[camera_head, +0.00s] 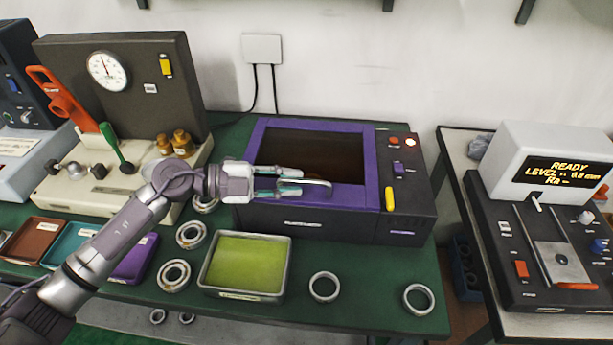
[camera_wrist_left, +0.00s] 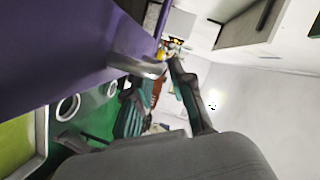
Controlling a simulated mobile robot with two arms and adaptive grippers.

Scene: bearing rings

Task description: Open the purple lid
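The purple lid (camera_head: 371,160) is a frame around a dark brownish window on top of the dark machine in the head view. It lies down over the machine. Its silver bar handle (camera_head: 318,183) is at the front edge. My left gripper (camera_head: 300,181) is at the handle, its two teal-tipped fingers spread apart. In the left wrist view the purple lid (camera_wrist_left: 50,45) fills the left, with the handle (camera_wrist_left: 138,66) near the fingers (camera_wrist_left: 155,95). I cannot tell whether the fingers touch the handle. My right gripper is not seen.
A tray with a green pad (camera_head: 246,264) stands in front of the machine, with several bearing rings (camera_head: 324,287) around it. A gauge machine (camera_head: 120,90) stands left. A display device (camera_head: 550,180) stands right on a separate table. The wall is behind.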

